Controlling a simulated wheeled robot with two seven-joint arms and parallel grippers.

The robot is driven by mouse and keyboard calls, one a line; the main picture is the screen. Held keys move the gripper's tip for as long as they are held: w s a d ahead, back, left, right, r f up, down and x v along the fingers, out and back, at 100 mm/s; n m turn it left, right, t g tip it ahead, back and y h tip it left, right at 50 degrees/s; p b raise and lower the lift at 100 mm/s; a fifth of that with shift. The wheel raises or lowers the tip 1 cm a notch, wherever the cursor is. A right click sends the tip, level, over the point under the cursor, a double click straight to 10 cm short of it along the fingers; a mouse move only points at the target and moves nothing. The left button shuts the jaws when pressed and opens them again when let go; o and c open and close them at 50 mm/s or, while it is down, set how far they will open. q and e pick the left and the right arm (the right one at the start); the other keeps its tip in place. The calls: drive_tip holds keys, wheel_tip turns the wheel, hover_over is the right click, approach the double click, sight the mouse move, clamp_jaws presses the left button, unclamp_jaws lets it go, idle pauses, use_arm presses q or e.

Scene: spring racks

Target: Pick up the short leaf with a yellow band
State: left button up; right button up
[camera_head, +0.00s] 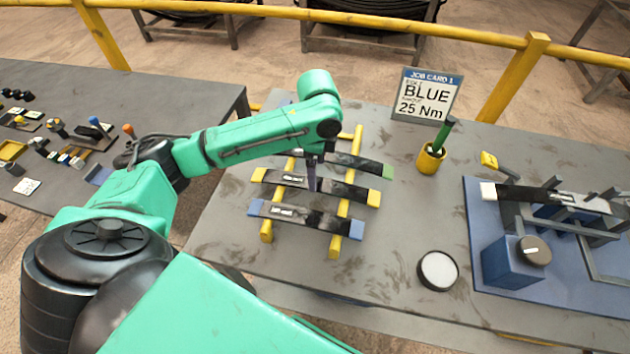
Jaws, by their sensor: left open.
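The leaf with yellow bands (343,189) is a dark bar with yellow ends and a small white label. It lies in the middle of a yellow rack (334,247) on the grey table, between a leaf with green bands (362,163) behind and a leaf with blue bands (310,218) in front. My left gripper (312,184) is open and points down over the middle of the yellow-banded leaf, hiding part of it. I cannot tell whether its fingers touch or straddle the leaf. My right gripper is not in view.
At right, a blue fixture (480,235) holds a white-ended leaf (535,195). A job card (427,95) reading BLUE 25 Nm, a yellow cup (430,158) with a green-handled tool and a round white-topped dish (438,270) stand nearby.

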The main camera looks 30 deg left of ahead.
use_arm(q)
drive_tip(key=f, duration=0.2)
drive_tip(key=f+p, duration=0.1)
drive_tip(key=f, duration=0.1)
drive_tip(key=shift+w+a+f, duration=0.15)
drive_tip(key=shift+a+f, duration=0.05)
drive_tip(key=shift+f, duration=0.3)
drive_tip(key=shift+c, duration=0.3)
clamp_jaws()
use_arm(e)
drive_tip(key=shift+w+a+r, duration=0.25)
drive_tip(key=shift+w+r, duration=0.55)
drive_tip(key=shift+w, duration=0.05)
